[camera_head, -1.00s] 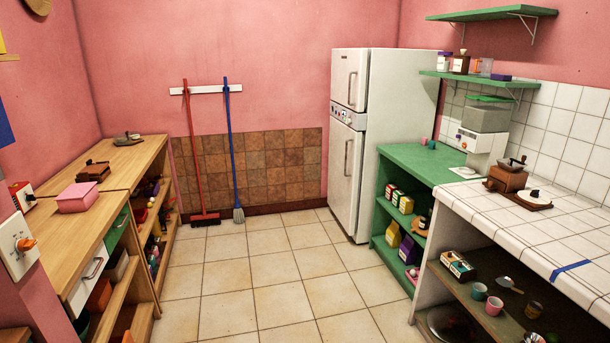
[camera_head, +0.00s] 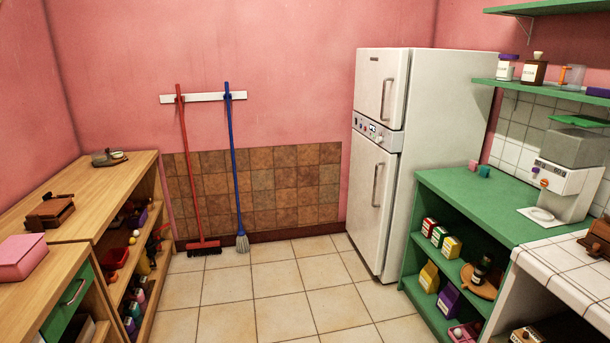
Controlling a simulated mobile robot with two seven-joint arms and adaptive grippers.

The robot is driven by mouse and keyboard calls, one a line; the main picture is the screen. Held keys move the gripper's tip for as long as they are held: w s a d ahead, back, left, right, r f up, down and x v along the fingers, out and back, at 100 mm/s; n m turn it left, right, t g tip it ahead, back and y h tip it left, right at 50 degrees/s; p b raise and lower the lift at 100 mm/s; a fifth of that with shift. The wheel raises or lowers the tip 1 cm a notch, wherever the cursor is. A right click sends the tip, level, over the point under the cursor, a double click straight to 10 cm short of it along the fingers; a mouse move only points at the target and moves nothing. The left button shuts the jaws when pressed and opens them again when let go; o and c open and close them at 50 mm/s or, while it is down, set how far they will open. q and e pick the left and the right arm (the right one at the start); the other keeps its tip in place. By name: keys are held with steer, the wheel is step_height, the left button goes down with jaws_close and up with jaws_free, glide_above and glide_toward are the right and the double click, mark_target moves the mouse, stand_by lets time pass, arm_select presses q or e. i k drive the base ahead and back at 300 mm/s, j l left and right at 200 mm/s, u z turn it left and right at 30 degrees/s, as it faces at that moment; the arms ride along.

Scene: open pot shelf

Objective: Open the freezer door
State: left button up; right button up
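A white two-door fridge-freezer (camera_head: 455,120) stands against the back wall, right of centre, in the head view. Its smaller upper door (camera_head: 372,88) is shut and has a vertical handle (camera_head: 387,100). A control panel (camera_head: 374,132) lies between the two doors. The larger lower door (camera_head: 368,205) is also shut, with its own vertical handle (camera_head: 377,185). Neither of my grippers shows in the view.
A green shelf unit (camera_head: 448,193) stands close to the fridge's right side, with a white tiled counter (camera_head: 565,262) nearer. Wooden shelving (camera_head: 100,190) lines the left. A red broom (camera_head: 190,170) and a blue mop (camera_head: 235,170) hang at the back. The tiled floor (camera_head: 275,283) between is clear.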

mark_target(381, 78)
steer(key=i+z, duration=0.25)
steer(key=i, duration=0.45)
steer(key=i+z, duration=0.2)
steer(key=i, duration=0.55)
steer(key=i+z, duration=0.1)
steer(key=i, duration=0.65)
steer(key=i+j+z, duration=0.1)
steer(key=i, duration=0.6)
